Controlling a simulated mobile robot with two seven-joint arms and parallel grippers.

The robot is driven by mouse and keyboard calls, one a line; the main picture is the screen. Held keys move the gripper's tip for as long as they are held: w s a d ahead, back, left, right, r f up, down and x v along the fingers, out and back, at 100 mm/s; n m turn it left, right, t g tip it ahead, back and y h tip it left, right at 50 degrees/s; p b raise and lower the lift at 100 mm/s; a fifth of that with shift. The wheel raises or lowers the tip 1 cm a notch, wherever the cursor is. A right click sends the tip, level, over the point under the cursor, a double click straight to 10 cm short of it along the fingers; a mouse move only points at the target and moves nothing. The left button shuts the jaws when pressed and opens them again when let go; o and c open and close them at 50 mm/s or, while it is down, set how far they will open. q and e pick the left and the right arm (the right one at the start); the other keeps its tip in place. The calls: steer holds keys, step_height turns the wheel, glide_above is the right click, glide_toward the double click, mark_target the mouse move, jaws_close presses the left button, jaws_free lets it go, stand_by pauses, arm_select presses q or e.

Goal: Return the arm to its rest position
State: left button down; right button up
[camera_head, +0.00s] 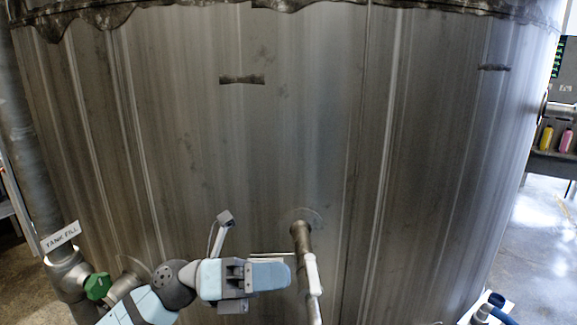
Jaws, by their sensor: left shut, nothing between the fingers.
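My left arm comes in from the bottom left, and its light blue and grey gripper (276,273) is in front of the tank near the bottom middle. It points to the right, shut and empty. Its tip is close to a pipe (304,250) that comes out of the tank wall; I cannot tell whether they touch. My right gripper is not in view.
A large stained metal tank (260,130) fills most of the view. At the left are a vertical pipe (22,140), a "TANK FILL" label (61,237) and a green valve handle (97,286). Shelves with yellow (547,139) and pink (566,141) bottles stand at the right, above open floor (540,235).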

arm_select(q)
steer(key=w+a+f+n+t+y, duration=0.1)
steer(key=a+f+n+t+y, duration=0.45)
steer(key=f+n+t, duration=0.85)
steer(key=w+a+f+n+t+y, duration=0.1)
steer(key=a+f+n+t+y, duration=0.6)
steer(key=n, duration=1.3)
steer(key=s+a+f+n+g+y, duration=0.2)
steer(key=s+f+n+g, duration=0.25)
steer(key=s+f, duration=0.55)
steer(key=s+a+f+n+g+y, duration=0.3)
steer(key=s+f+n, duration=0.35)
steer(key=f, duration=0.55)
step_height(320, 180, up, 15)
steer(key=m+p, duration=0.2)
steer(key=p, duration=1.4)
steer(key=shift+s, duration=0.2)
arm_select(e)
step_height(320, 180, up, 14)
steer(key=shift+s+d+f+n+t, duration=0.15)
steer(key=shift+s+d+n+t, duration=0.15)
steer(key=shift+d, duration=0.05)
arm_select(q)
steer(key=shift+d+f, duration=0.1)
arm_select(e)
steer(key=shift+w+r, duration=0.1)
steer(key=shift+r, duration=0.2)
